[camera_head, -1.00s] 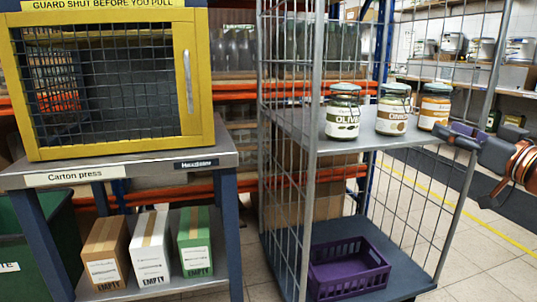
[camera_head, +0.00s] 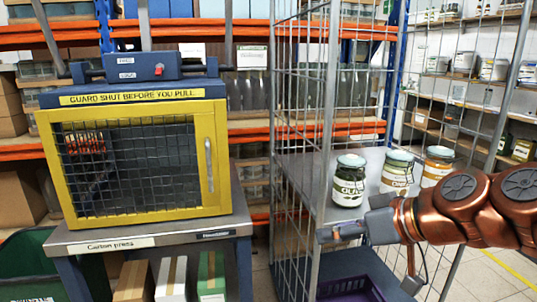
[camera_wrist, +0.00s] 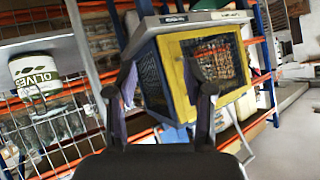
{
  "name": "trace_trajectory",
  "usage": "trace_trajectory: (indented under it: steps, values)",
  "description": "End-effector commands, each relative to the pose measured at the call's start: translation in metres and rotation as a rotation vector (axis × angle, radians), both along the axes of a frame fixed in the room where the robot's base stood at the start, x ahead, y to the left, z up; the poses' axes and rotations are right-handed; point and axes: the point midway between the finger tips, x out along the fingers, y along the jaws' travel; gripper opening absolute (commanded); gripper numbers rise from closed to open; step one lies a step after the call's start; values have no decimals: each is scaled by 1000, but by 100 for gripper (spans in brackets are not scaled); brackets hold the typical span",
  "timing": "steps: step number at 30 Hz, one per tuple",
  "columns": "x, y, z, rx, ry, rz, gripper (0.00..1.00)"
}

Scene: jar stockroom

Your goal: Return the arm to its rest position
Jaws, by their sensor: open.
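My gripper (camera_head: 325,235) reaches in from the right in the head view, in front of the roll cage's shelf and below the olives jar (camera_head: 349,181). In the wrist view its two dark fingers (camera_wrist: 158,92) stand apart with nothing between them. My copper-coloured arm (camera_head: 450,208) stretches across the right side of the head view and hides part of the shelf. The olives jar also shows at the left of the wrist view (camera_wrist: 33,75), apart from the fingers.
The roll cage (camera_head: 326,120) has wire sides and a grey shelf with a second jar (camera_head: 397,172) and a third (camera_head: 437,166). A purple crate (camera_head: 345,290) sits below. The yellow-framed carton press (camera_head: 140,160) stands left on a table, with cartons (camera_head: 172,278) underneath.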

Motion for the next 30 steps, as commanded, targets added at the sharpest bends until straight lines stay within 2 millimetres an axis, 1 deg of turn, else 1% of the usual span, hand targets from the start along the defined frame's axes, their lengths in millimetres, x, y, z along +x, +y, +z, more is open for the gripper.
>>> trace_trajectory:
  steps: [1,6,8,13,20,21,30]
  values:
    - [-9,7,12,-23,48,8,52]
    - [-40,21,10,-93,217,5,52]
    - [-52,23,10,-122,275,-4,52]
    - [-88,23,11,-207,440,-42,52]
    - [-137,7,22,-331,647,-143,52]
    - [-146,3,24,-353,683,-164,52]
    - [-209,-37,52,-515,906,-360,52]
